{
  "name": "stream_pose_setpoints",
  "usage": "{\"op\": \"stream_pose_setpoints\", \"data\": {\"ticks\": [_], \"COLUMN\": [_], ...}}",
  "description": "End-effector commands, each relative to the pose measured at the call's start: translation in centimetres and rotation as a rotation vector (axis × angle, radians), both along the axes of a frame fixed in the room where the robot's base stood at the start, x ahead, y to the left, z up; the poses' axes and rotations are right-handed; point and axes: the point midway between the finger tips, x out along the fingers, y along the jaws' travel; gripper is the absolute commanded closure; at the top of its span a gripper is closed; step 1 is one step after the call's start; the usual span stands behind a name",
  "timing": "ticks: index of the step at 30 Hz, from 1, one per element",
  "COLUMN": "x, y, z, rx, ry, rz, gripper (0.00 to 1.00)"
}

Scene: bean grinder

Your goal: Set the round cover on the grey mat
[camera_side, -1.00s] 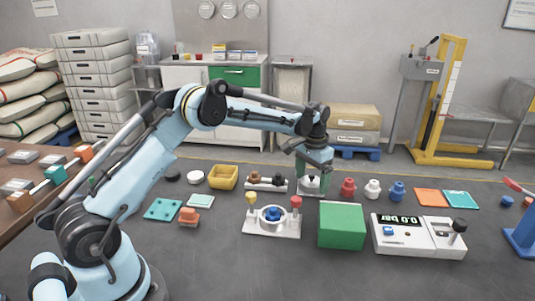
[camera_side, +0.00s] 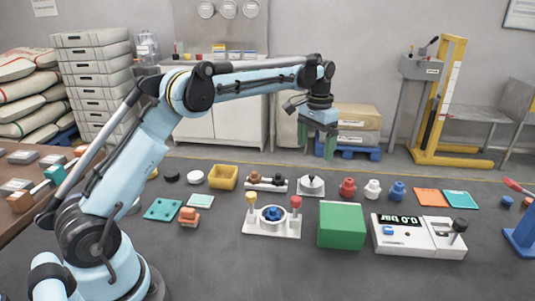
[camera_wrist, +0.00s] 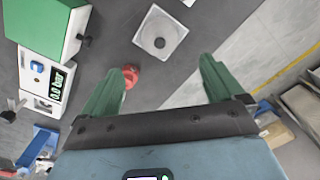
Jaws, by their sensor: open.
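The round cover (camera_side: 309,182), pale silver with a small dark knob, rests on a light grey square mat (camera_side: 311,195) right of the middle of the bench. In the wrist view, the cover (camera_wrist: 165,30) lies flat and inside the edges of the mat (camera_wrist: 154,10). My gripper (camera_side: 318,148) is up in the air above and slightly right of the cover, clear of it. Its green fingers are spread and empty; the wrist view also shows the open gripper (camera_wrist: 162,70) with the cover ahead of it.
Red (camera_side: 348,187), white (camera_side: 372,189) and blue (camera_side: 397,191) knobbed pieces stand right of the mat. A two-knobbed holder (camera_side: 266,184) is at left.

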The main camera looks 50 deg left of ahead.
Motion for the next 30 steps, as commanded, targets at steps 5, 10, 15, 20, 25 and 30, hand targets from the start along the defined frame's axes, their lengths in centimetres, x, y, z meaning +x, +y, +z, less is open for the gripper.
{"op": "stream_pose_setpoints", "data": {"ticks": [5,10,15,20,25,30], "x": [0.0,-0.8,-3.1,-6.3,-10.1,-14.3], "y": [0.0,-0.5,-1.8,-3.1,-4.4,-5.6], "z": [1.3,2.8,5.4,7.3,8.3,8.1], "rx": [0.000,0.004,0.012,0.018,0.021,0.020], "ry": [-0.001,-0.028,-0.107,-0.190,-0.280,-0.369], "rz": [0.000,-0.001,-0.002,-0.002,-0.001,-0.003], "gripper": [0.05,0.05,0.05,0.05,0.05,0.05]}}
